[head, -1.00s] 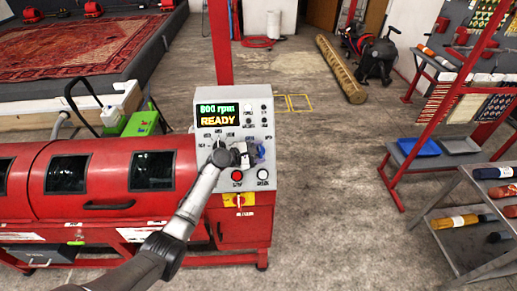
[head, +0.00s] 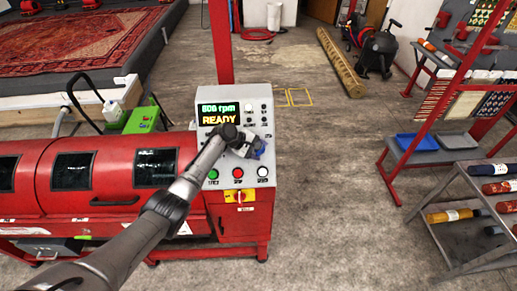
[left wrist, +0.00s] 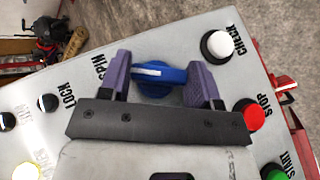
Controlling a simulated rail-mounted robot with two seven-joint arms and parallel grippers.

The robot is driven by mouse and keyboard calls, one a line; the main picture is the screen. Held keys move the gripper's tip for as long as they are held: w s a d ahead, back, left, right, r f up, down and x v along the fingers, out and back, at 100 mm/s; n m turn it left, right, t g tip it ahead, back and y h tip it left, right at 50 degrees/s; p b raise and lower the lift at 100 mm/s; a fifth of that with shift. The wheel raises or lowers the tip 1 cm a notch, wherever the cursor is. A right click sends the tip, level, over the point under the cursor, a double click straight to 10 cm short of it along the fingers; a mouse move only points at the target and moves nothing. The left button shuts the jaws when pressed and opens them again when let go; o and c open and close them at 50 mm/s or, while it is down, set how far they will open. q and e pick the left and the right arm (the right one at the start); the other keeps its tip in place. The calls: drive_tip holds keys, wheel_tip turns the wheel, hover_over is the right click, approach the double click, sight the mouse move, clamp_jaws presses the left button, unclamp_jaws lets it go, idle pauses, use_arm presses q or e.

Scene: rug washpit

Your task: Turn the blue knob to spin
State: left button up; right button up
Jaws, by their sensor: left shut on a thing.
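The blue knob (left wrist: 158,84) is on the grey panel face in the left wrist view. Its white mark points left, towards the printed word SPIN. My left gripper (left wrist: 163,80) has its two purple fingers on either side of the knob, shut on it. In the head view the left gripper (head: 254,150) is at the control panel (head: 206,153), and a bit of the blue knob shows beside it. The panel display (head: 218,115) reads 800 rpm and READY. My right gripper is not in view.
Near the knob are a white CHECK button (left wrist: 217,45), a red STOP button (left wrist: 250,115) and a green START button (left wrist: 276,172). The red machine (head: 105,170) stands left of the panel. The floor to the panel's right is clear up to the metal cart (head: 450,215).

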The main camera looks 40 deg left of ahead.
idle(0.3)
use_arm(q)
drive_tip(key=o, duration=0.9)
drive_tip(key=shift+s+a+r, duration=0.2)
drive_tip(key=shift+s+r, duration=0.05)
drive_tip(key=shift+r, duration=0.05)
drive_tip(key=v, duration=1.3)
drive_tip(key=shift+w+p, duration=0.15)
drive_tip(key=shift+p, duration=0.15)
